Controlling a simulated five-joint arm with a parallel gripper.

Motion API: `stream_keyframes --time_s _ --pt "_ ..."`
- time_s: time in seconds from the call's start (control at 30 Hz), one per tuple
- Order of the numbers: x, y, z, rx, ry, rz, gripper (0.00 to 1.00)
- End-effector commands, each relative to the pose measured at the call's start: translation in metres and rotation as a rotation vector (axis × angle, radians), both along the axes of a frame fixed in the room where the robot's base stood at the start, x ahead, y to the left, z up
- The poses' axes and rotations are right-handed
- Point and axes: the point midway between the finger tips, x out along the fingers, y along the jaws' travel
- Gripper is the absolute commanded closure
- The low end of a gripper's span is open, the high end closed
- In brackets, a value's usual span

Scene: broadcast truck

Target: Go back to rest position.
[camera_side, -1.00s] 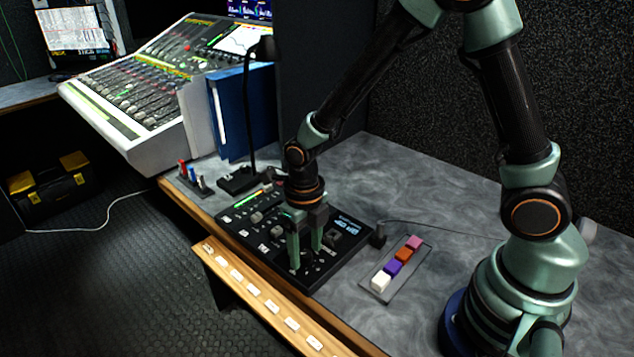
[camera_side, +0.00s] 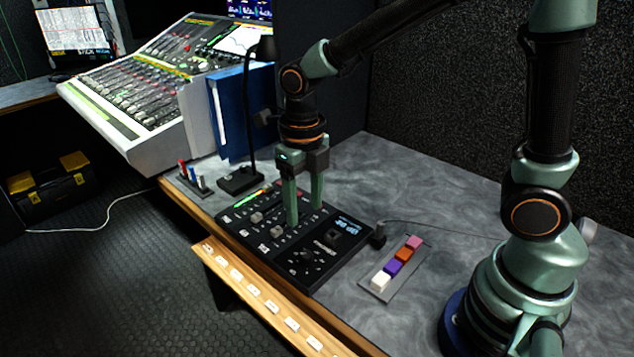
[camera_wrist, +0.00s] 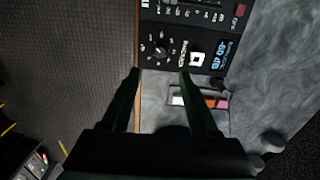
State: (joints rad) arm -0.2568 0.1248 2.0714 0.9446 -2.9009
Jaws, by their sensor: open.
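My gripper (camera_side: 304,216) is open and empty, with its two green fingers pointing down over the black control panel (camera_side: 325,268). In the side view the fingertips appear above the panel; the exact gap is hard to tell. The panel has knobs, buttons, a lit green-yellow strip and a small blue display (camera_side: 348,226). In the wrist view, my gripper's fingers (camera_wrist: 158,74) are spread apart, and the panel (camera_wrist: 172,32) lies beyond them.
A grey pad with white, purple, orange and pink blocks (camera_side: 398,265) lies right of the panel. A gooseneck lamp (camera_side: 247,110), blue binder (camera_side: 230,110) and mixing console (camera_side: 150,90) stand behind. A wooden rail (camera_side: 258,292) with white labels runs along the front.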

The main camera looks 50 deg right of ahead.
Motion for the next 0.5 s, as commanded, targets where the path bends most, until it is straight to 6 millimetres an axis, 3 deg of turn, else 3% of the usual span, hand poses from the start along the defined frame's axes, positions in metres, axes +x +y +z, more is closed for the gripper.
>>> stream_keyframes --time_s 0.13,0.5 --pt "-0.0002 0.0 0.0093 0.0 0.0 0.0 0.39" --pt "-0.0005 -0.0005 0.0108 0.0 -0.001 -0.011 0.39"
